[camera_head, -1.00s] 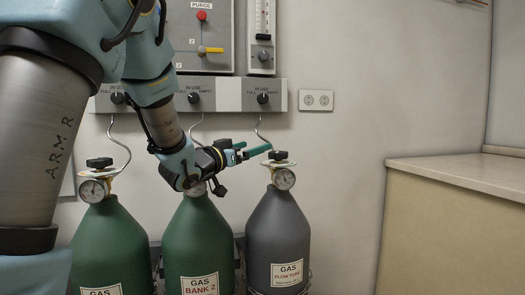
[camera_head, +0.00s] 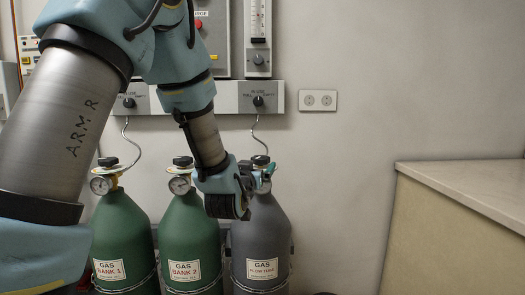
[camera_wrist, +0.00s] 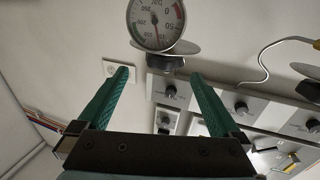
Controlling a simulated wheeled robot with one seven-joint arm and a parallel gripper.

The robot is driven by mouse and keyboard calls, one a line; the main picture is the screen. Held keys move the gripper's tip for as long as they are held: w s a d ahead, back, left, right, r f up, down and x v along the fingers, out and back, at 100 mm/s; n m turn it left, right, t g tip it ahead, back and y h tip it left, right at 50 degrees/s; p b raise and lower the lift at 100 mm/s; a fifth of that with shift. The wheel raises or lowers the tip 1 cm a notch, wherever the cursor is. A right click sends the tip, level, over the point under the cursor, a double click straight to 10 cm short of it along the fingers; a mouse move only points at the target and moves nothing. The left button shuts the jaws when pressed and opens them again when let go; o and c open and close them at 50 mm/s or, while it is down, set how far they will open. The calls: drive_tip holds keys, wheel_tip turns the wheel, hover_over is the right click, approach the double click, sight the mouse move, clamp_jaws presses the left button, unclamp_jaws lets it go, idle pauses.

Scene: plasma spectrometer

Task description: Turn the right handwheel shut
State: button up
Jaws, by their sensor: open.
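The right handwheel (camera_head: 261,160) is a small black knob on top of the grey gas cylinder (camera_head: 262,240), above its valve and pressure gauge. My gripper (camera_head: 265,178) is in front of this cylinder's neck in the head view and partly hides the valve and gauge. In the wrist view its two green fingers (camera_wrist: 160,74) are spread apart with nothing held between them. A dark knob (camera_wrist: 168,63), which looks like the handwheel, shows beyond and between the fingertips, below a round gauge (camera_wrist: 157,22). I cannot tell whether the fingers touch it.
Two green cylinders (camera_head: 120,235) (camera_head: 191,235) with gauges and black handwheels stand to the left. A grey knob panel (camera_head: 220,98) and a wall socket (camera_head: 318,100) are behind. A beige counter (camera_head: 450,230) stands at the right. The space between it and the grey cylinder is clear.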

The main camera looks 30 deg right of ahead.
sight(262, 158)
drive_tip(key=shift+w+d+f+y, duration=0.1)
drive_tip(key=shift+w+d+y, duration=0.05)
drive_tip(key=shift+w+y, duration=0.15)
drive_tip(key=p+x, duration=0.2)
drive_tip(key=x, duration=0.8)
drive_tip(key=shift+w, duration=0.15)
drive_tip(key=c, duration=1.3)
